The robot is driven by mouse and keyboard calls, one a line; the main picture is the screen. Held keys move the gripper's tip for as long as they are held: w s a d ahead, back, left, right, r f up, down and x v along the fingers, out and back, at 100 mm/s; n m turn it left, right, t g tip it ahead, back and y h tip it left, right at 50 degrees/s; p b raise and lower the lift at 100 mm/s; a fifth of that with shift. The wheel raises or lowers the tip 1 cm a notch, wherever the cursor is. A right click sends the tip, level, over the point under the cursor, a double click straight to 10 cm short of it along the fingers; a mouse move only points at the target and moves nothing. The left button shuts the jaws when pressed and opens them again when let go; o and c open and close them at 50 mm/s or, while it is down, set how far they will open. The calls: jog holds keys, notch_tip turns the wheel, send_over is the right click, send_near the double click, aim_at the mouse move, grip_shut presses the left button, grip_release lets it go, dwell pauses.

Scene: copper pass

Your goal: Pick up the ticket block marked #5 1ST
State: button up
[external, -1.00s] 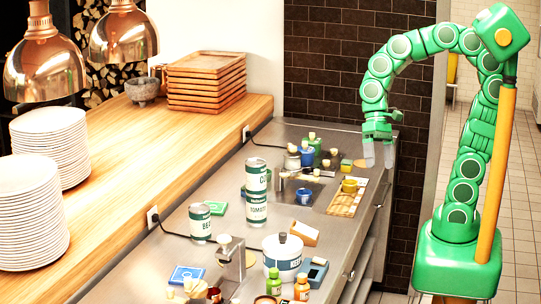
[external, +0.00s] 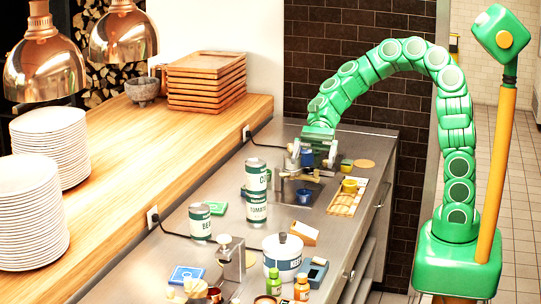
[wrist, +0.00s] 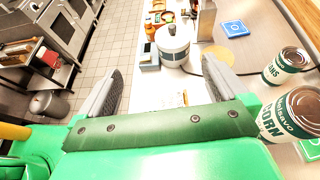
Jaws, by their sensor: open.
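No "#5 1ST" marking is readable in either view. A tan block with a pale face (external: 302,233) lies on the counter by the white pot, and a blue-grey block (external: 313,272) lies in front of it; the latter also shows in the wrist view (wrist: 149,57). I cannot tell which is the ticket block. My gripper (external: 303,172) is over the far part of the counter, behind the tan block; its fingers partly hide small items there. In the wrist view my gripper (wrist: 162,68) is open, with a bright pale area and a small marked patch between the fingers.
Stacked cans (external: 256,195) and a beans can (external: 200,222) stand left of the tan block. The white pot (external: 283,256), small bottles (external: 301,289) and a metal stand (external: 231,258) crowd the near counter. A wooden tray (external: 347,198) lies at the right edge.

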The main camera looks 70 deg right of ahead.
aim_at(307, 227)
jog(key=shift+m, duration=0.3)
jog(key=f, duration=2)
jog(key=shift+w, duration=0.25)
jog(key=shift+x, duration=2.5)
jog(key=shift+c, duration=0.3)
jog(key=c, duration=0.8)
jog(key=shift+o, duration=0.2)
